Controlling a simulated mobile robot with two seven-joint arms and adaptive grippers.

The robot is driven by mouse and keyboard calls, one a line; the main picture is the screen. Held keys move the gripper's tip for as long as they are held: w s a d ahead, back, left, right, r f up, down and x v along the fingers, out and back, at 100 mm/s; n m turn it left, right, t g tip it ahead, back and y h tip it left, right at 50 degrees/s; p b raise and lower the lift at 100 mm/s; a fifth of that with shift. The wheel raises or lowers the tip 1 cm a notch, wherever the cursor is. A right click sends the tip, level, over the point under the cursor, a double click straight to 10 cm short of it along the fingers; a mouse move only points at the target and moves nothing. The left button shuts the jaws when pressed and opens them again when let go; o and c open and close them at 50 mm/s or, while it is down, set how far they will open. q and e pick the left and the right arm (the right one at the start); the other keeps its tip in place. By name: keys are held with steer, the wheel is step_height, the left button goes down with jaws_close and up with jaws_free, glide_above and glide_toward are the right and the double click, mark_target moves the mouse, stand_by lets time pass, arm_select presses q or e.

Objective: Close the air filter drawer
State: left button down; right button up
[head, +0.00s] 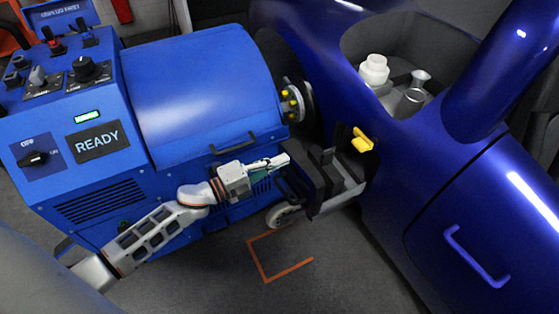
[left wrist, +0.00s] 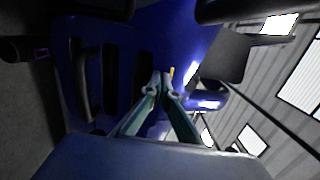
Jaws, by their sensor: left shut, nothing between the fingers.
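My left gripper (head: 284,160) is shut and empty, in front of the right end of the blue machine's lower front. In the left wrist view, its two fingertips (left wrist: 162,76) meet in front of a dark blue surface with several black slots (left wrist: 110,75). I cannot tell whether the fingers touch anything. My right gripper is not in view.
The blue machine (head: 200,90) has a black handle (head: 233,144) and a READY display (head: 97,142). The dark blue car body (head: 470,150) fills the right. Floor with an orange corner mark (head: 262,272) lies clear below.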

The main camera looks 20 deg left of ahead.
arm_select(q)
steer(key=x, duration=0.9)
steer(key=d+b+x, duration=0.1)
steer(key=x, duration=0.3)
steer(key=shift+d, duration=0.2)
steer(key=b+x, duration=0.1)
steer(key=x, duration=0.7)
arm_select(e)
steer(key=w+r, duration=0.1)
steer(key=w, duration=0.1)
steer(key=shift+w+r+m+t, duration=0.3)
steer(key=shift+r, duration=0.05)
arm_select(q)
steer(key=shift+s+d+r, duration=0.15)
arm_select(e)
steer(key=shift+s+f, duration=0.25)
